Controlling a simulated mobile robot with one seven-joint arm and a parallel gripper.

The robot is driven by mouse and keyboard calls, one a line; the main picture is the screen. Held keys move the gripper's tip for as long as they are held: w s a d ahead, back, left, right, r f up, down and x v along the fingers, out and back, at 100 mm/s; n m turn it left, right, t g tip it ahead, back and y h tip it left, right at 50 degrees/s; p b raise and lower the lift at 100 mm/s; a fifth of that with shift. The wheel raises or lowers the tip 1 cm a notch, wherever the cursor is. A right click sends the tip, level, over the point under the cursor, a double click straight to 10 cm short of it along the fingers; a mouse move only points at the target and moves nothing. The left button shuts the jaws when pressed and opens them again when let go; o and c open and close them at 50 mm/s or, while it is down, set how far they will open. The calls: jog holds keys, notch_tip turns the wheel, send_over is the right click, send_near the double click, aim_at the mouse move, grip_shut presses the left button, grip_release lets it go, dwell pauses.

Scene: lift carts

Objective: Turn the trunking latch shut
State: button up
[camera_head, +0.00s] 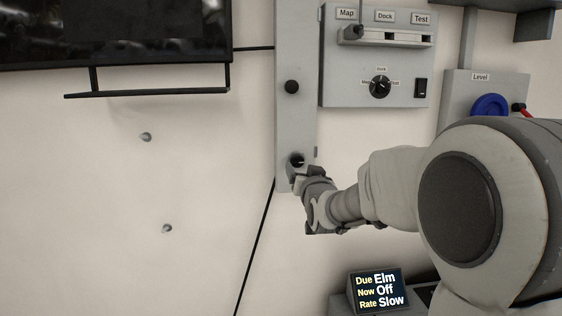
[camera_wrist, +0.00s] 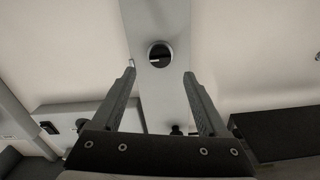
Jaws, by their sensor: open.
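The grey trunking (camera_head: 295,120) runs vertically down the wall. Its round dark latch (camera_head: 297,159) sits near the lower end, and in the wrist view the latch (camera_wrist: 160,54) shows a pale mark lying about level across its face. My gripper (camera_wrist: 160,72) is open and empty, its two fingers spread to either side below the latch in that view, apart from it. In the head view my gripper (camera_head: 300,174) is right at the latch's lower side and partly covers it. Whether it touches the latch cannot be told.
A black knob (camera_head: 292,87) sits higher on the trunking. A control panel (camera_head: 345,90) with a dial and switch is right of it. A screen (camera_head: 110,30) hangs at the left. A small display (camera_head: 378,291) reads Due Elm, Now Off, Rate Slow. Wall left of the trunking is mostly clear.

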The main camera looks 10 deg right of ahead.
aim_at(298, 162)
jog(key=w+p, duration=0.1)
jog(key=w, duration=0.5)
jog(key=shift+w, duration=0.25)
grip_shut()
